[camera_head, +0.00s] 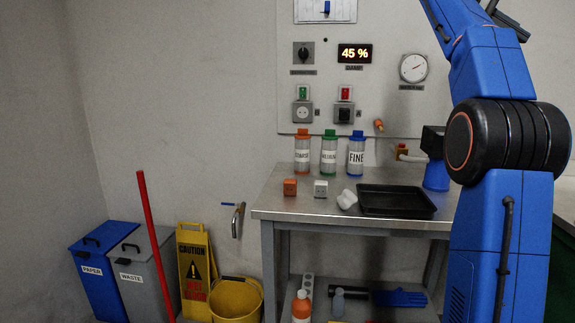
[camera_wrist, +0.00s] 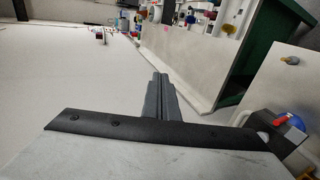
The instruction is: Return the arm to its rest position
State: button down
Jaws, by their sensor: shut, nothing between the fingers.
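My blue arm (camera_head: 500,150) with a black joint stands upright along the right side of the head view and leaves the frame at the top. My gripper is not clearly seen there. In the wrist view my gripper (camera_wrist: 160,82) shows as dark grey fingers pressed together, empty and apart from any object. They point out over pale open floor, with a white panel and a dark green box to their right.
A metal table (camera_head: 262,205) carries a black tray (camera_head: 397,212), three labelled canisters (camera_head: 329,155) and small blocks. Bins (camera_head: 100,265), a caution sign (camera_head: 195,270) and a yellow bucket (camera_head: 236,300) stand left. A dark green box (camera_wrist: 270,45) is at the wrist view's upper right.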

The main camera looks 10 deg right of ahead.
jog(key=s+a+f+n+t+y, duration=0.2)
jog(key=s+a+f+t+y, duration=0.1)
jog(key=a+f, duration=0.85)
jog(key=s+a+f+n+t+y, duration=0.2)
jog(key=a+f+t, duration=0.2)
jog(key=a+f, duration=0.75)
jog(key=s+a+f+y, duration=0.2)
jog(key=s+a+f, duration=0.4)
jog(key=f, duration=0.6)
jog(key=s+a+f+y, duration=0.3)
jog(key=s+a+f, duration=0.3)
jog(key=f, duration=0.5)
jog(key=s+a+f+m+t+y, duration=0.1)
jog(key=s+a+f+y, duration=0.1)
jog(key=s+a+f, duration=0.5)
notch_tip(320, 180, down, 6)
jog(key=shift+s+r+y, duration=0.15)
jog(key=shift+s+y, duration=0.15)
jog(key=shift+s, duration=0.5)
jog(key=shift+r, duration=0.1)
